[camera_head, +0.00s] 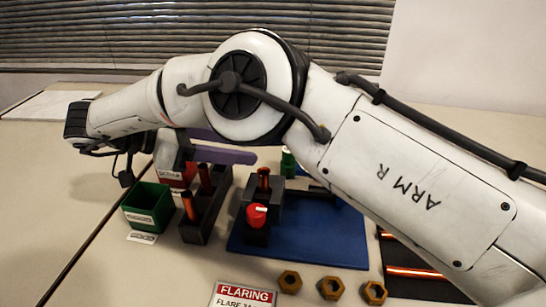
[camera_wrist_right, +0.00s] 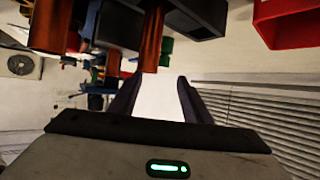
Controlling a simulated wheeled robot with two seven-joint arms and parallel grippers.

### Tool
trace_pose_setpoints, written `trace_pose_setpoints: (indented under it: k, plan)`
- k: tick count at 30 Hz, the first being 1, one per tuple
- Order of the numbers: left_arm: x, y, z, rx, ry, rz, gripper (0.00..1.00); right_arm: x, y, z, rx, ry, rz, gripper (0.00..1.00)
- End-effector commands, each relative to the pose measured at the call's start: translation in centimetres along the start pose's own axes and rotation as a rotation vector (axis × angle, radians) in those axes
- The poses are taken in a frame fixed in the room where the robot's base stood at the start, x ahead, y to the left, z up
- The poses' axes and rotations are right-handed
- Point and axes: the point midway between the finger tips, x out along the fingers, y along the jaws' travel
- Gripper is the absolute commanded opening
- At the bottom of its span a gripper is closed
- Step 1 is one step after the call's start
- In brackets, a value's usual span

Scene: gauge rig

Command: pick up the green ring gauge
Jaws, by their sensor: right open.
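A small green piece (camera_head: 288,163) shows behind the blue board, partly hidden by my right arm. I cannot tell whether it is the green ring gauge; no ring shape shows clearly. In the right wrist view a green patch (camera_wrist_right: 167,46) shows beyond the fingers, behind a copper tube. My right gripper (camera_head: 246,156) reaches in from the left, behind the tube rack, with its purple fingers pointing right toward the green piece, short of it. In the wrist view the fingers (camera_wrist_right: 160,88) are apart with nothing between them. My left gripper is not in view.
A dark rack (camera_head: 197,232) holds copper tubes beside a green bin (camera_head: 136,224) and a red bin (camera_head: 178,180). The blue board (camera_head: 310,242) carries a dark block with a red knob (camera_head: 257,215). Several brass nuts (camera_head: 330,288) lie in front.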

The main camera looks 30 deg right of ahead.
Motion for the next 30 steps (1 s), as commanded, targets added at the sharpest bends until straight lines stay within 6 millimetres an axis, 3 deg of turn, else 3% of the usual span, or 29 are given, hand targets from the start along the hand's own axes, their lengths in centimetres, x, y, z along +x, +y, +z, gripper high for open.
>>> trace_pose_setpoints:
  k: [9, 30]
  plan:
    - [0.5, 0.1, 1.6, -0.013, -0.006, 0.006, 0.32, 3.1, 0.0, 0.8, -0.001, -0.002, 0.004, 0.44]
    - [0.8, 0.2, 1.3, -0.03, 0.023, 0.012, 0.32, 10.6, -0.3, -0.2, 0.001, -0.001, 0.002, 0.44]
